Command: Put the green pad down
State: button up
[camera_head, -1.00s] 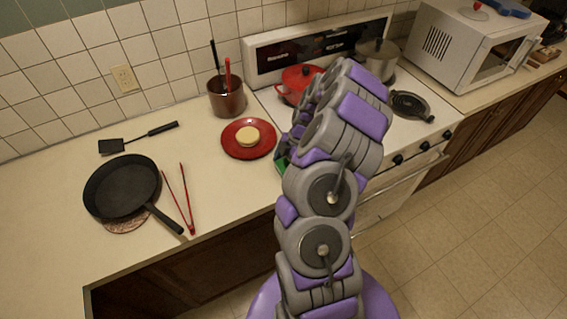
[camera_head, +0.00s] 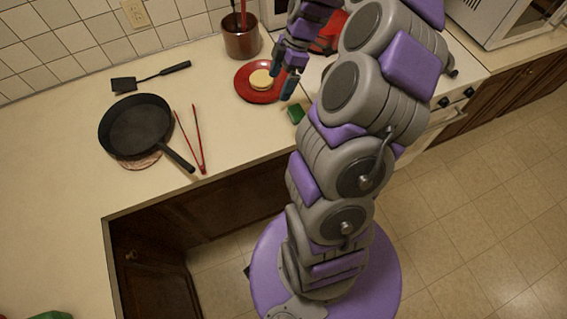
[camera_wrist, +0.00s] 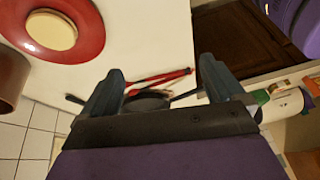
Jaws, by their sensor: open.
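The small green pad (camera_head: 296,113) lies on the counter in the head view, right of the red plate (camera_head: 247,90) and near the front edge. My gripper (camera_head: 289,84) is open and empty above the counter, beside the plate's right side. The pad is apart from the fingers. In the wrist view my gripper (camera_wrist: 165,78) shows its two fingers spread with nothing between them.
A yellowish round item (camera_head: 261,79) sits on the plate. A black pan (camera_head: 135,125), red tongs (camera_head: 197,140), a black spatula (camera_head: 150,77) and a brown pot (camera_head: 242,38) stand on the counter. The stove is at right. Bare counter lies between tongs and pad.

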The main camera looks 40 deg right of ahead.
jog(key=s+a+r+m+g+h, duration=0.15)
jog(key=s+a+r, duration=0.3)
jog(key=a, duration=0.45)
jog(key=s+a+r+m, duration=0.3)
jog(key=s+a+r, duration=0.15)
jog(key=a, duration=0.45)
jog(key=s+a+m+h, duration=0.1)
jog(key=s+m, duration=0.3)
jog(key=s, duration=0.5)
jog(key=s+a+f+m+h, duration=0.1)
jog(key=s+a+m+h, duration=0.1)
jog(key=s+m, duration=0.3)
jog(key=s, duration=0.4)
jog(key=shift+s+f+g, duration=0.2)
jog(key=shift+f+g, duration=0.1)
jog(key=shift+g, duration=0.05)
jog(key=shift+m, duration=0.25)
